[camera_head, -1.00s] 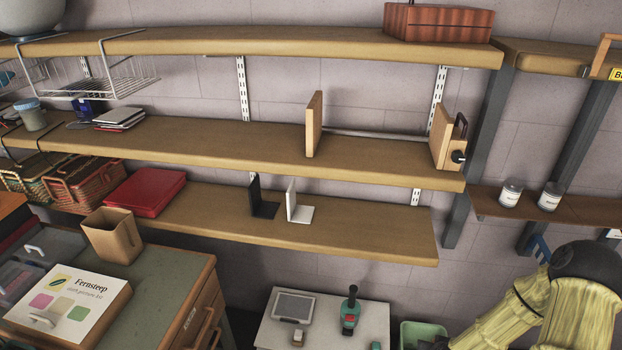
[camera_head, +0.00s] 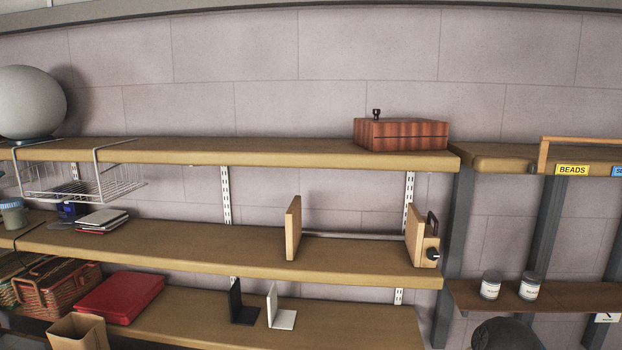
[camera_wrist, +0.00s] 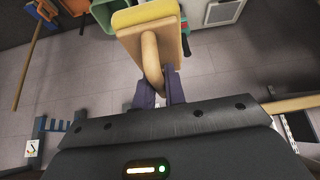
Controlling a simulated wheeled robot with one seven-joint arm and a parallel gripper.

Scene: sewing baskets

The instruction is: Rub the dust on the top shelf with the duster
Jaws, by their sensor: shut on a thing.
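The top shelf (camera_head: 230,152) is a long wooden board across the head view, seen from slightly above. Its middle stretch looks bare; I cannot make out the dust at this distance. The duster (camera_wrist: 152,40) shows in the wrist view, a wooden block with a curved handle and a yellow pad on its far side. My gripper (camera_wrist: 160,88) is shut on the duster's handle, over the floor. Neither my gripper nor the duster shows in the head view.
On the top shelf, a grey sphere (camera_head: 30,103) stands at the left and a reddish wooden box (camera_head: 401,134) at the right. A wire basket (camera_head: 85,182) hangs below. A wooden handle (camera_head: 580,140) rises above the BEADS label. The wall above the shelf is clear.

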